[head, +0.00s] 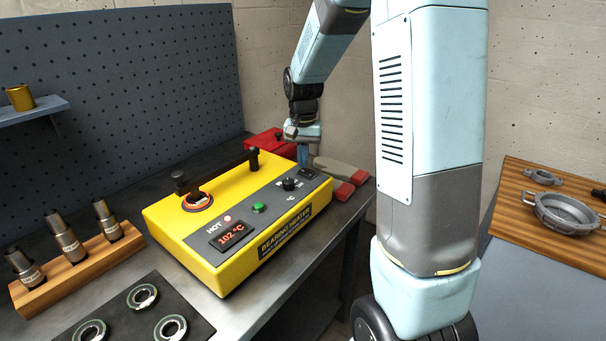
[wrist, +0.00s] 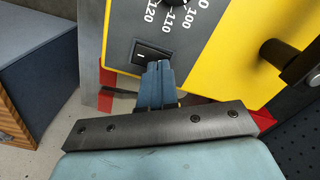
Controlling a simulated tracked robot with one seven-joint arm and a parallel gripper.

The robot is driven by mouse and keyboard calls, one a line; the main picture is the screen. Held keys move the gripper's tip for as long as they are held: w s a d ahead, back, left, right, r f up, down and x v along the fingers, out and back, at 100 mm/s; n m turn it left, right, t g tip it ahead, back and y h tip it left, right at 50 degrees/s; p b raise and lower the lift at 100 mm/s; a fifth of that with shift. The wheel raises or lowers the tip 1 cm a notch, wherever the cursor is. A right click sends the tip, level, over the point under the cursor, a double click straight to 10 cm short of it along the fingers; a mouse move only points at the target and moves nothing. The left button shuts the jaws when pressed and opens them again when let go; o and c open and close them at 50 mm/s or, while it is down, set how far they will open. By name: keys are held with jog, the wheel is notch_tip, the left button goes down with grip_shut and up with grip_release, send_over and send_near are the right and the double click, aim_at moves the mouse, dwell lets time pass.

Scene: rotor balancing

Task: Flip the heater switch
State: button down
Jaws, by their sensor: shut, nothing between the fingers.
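The yellow bearing heater (head: 165,225) stands on the grey bench, with its dark control panel facing the front. The black rocker switch (wrist: 150,54), with a white I mark, sits at the panel's end beside the dial in the wrist view. My gripper (head: 303,160) is shut and empty, pointing down at that end of the panel. In the wrist view its fingertips (wrist: 158,68) overlap the switch's edge; I cannot tell whether they touch it.
A bar (head: 215,170) spans the heater's top above an orange-rimmed ring (head: 198,201). A green button (head: 258,208) and a dial (head: 289,184) are on the panel. Bearings (head: 170,327) lie in front.

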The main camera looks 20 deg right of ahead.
aim_at(303, 172)
jog(key=shift+f, duration=0.8)
dwell(0.5)
jog(key=shift+r, duration=3.55)
jog(key=s+r+n+t, duration=0.2)
jog(key=s+r, duration=0.3)
jog(key=s, duration=0.8)
jog(key=s+a+r+n+t, duration=0.1)
jog(key=s+r+n+t, duration=0.2)
jog(key=s, duration=1.1)
notch_tip(303, 172, up, 2)
jog(key=shift+r+t, duration=0.2)
jog(key=shift+t, duration=0.1)
